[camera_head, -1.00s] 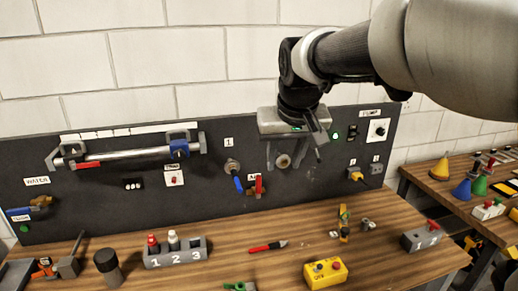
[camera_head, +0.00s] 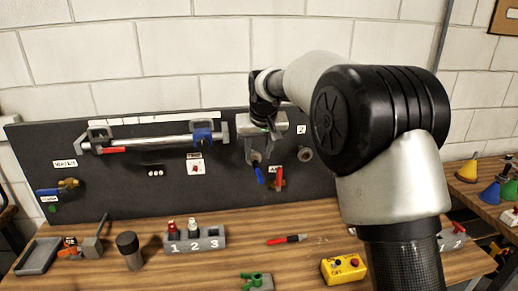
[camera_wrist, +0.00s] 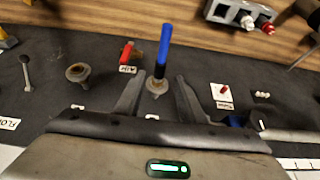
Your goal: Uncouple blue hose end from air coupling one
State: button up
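The blue hose end (camera_head: 258,175) hangs angled downward on the dark panel; its blue length and black collar show in the wrist view (camera_wrist: 164,45). It sits at air coupling one (camera_wrist: 155,87), a grey metal fitting, and looks joined to it. My gripper (camera_head: 258,152) is in front of that coupling, at the panel. In the wrist view my gripper (camera_wrist: 158,97) is open, with one finger on each side of the coupling and gaps between. In the head view the gripper mostly hides the coupling. Contact with the hose cannot be seen.
A second coupling (camera_wrist: 77,73) without a hose is beside it. The red air valve handle (camera_wrist: 126,52) is close to the hose. A clamped bar (camera_head: 150,143) is left on the panel.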

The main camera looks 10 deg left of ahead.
aim_at(257, 164)
jog(key=shift+b+x, duration=0.3)
jog(key=shift+x, duration=2.35)
grip_shut()
